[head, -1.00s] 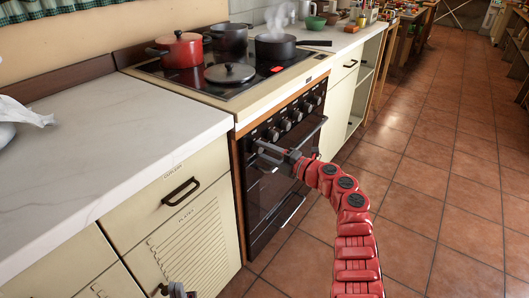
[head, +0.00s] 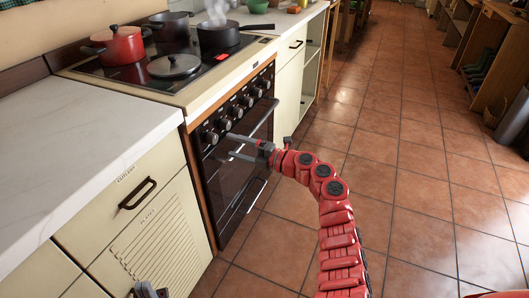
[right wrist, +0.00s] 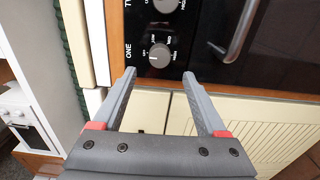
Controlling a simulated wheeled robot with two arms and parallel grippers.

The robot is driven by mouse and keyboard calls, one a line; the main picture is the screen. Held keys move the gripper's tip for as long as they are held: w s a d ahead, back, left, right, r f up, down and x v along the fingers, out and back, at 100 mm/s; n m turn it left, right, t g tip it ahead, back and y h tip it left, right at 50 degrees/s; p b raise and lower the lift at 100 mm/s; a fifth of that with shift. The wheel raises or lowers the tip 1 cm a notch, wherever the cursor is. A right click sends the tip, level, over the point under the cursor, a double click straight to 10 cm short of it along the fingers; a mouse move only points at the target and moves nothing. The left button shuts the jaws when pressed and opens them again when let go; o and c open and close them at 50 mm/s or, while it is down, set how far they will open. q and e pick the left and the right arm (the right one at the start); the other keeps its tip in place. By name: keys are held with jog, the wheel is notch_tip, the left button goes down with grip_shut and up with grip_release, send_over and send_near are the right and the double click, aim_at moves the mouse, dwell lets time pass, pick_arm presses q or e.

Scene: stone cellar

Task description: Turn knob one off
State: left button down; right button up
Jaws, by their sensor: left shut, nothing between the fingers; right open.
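Knob one (right wrist: 159,55) is a round grey knob on the black oven panel, with the printed word ONE beside it in the right wrist view. Small setting labels surround it; I cannot tell its exact setting. In the head view it is the nearest knob (head: 211,137) of the row. My right gripper (right wrist: 160,75) is open and empty, its fingers pointing at the panel on either side of knob one's line, apparently short of it. It also shows in the head view (head: 227,146). My left gripper (head: 148,291) is shut and empty at the bottom edge, by the drawer front.
The stove (head: 133,73) carries a red pot (head: 115,45), a steaming dark pan (head: 218,38) and a loose lid (head: 174,65). A red patch (head: 194,57) glows on the cooktop. Knob two (right wrist: 165,5) sits beside knob one. The oven handle (right wrist: 240,32) juts out. Tiled floor to the right is clear.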

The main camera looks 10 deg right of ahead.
jog(key=p+v, duration=0.1)
jog(key=v, duration=1)
